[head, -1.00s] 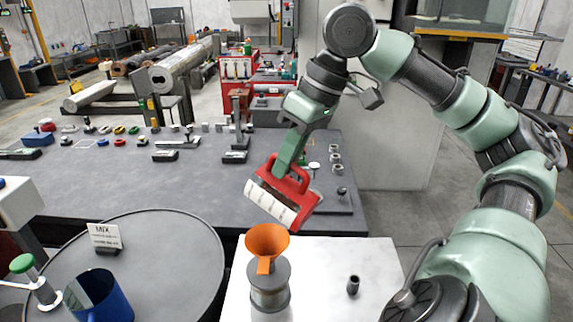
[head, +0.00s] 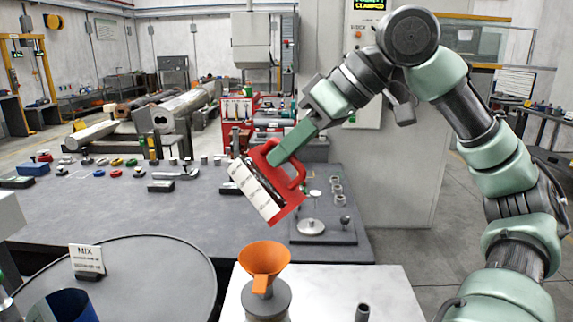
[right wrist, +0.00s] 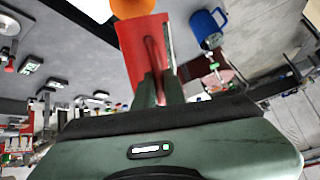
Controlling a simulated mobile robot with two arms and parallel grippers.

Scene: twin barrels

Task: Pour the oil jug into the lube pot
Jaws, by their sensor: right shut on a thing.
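The red oil jug (head: 286,212) with a white label hangs tilted in the head view, above the orange funnel (head: 265,258) and apart from it. My right gripper (head: 288,150) is shut on the jug by its handle side. The funnel sits in the top of the grey lube pot (head: 268,304), whose lower part is cut off by the frame edge. In the right wrist view the jug (right wrist: 143,62) stands out from the gripper (right wrist: 158,88), with the orange funnel (right wrist: 132,8) beyond it. No stream of oil shows. My left gripper is out of sight.
A white-topped stand (head: 335,285) bears the pot and a small dark cylinder (head: 362,312). A round grey table (head: 150,275) at left holds a MIX sign (head: 87,259) and a blue mug (head: 62,306). The grey bench (head: 120,215) behind carries small parts.

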